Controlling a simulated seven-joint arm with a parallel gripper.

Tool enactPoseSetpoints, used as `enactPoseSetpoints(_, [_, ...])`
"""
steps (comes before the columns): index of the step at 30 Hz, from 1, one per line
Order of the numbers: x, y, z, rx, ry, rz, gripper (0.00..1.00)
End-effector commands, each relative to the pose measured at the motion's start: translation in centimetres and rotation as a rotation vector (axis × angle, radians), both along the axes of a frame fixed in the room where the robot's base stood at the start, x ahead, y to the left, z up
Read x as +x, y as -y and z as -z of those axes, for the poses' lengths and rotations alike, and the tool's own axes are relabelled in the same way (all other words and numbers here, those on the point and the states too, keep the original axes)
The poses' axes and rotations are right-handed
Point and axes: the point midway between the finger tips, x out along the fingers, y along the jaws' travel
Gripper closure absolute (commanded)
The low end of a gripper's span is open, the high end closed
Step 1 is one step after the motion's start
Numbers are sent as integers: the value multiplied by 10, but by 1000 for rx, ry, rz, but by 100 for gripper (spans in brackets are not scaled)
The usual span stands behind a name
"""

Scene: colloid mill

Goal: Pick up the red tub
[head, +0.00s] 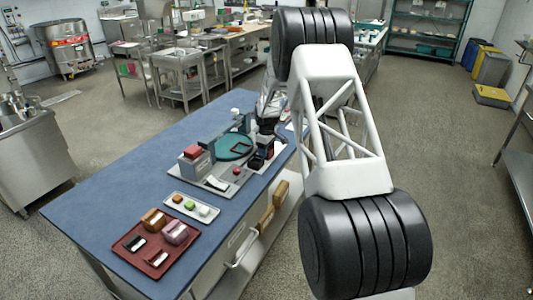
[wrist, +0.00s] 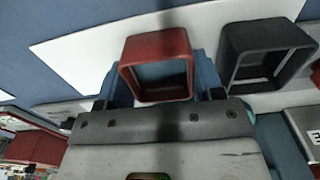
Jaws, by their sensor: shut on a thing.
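The red tub (wrist: 131,82) is a small open, square-sided container in the wrist view, its hollow facing the camera. My gripper (wrist: 160,88) is shut on it, with a blue finger at each side. A black open tub (wrist: 231,72) of similar shape stands just to the right, apart from the red one. In the head view, my gripper (head: 267,128) is at the far right part of the blue table, partly hidden by my arm. I cannot tell the red tub for certain there, nor whether it is clear of its support.
The blue table (head: 110,190) carries a grey machine base with a teal disc (head: 233,147) and a grey block with a red top (head: 194,152). A white tray (head: 176,207) and a dark red tray (head: 128,259) with small blocks lie nearer. The table's left part is clear.

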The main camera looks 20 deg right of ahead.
Motion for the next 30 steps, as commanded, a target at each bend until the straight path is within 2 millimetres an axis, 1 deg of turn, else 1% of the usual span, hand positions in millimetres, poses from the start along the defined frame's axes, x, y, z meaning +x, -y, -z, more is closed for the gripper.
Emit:
enactPoseSetpoints(5, [0,0,-4,0,1,0,62])
enactPoseSetpoints(8, [0,0,-11,0,1,0,62])
enactPoseSetpoints(11, [0,0,-21,0,1,0,62])
enactPoseSetpoints(21, [0,0,-72,0,3,0,62])
enactPoseSetpoints(24, [0,0,-84,0,1,0,62])
enactPoseSetpoints(30, [0,0,-97,0,0,0,62])
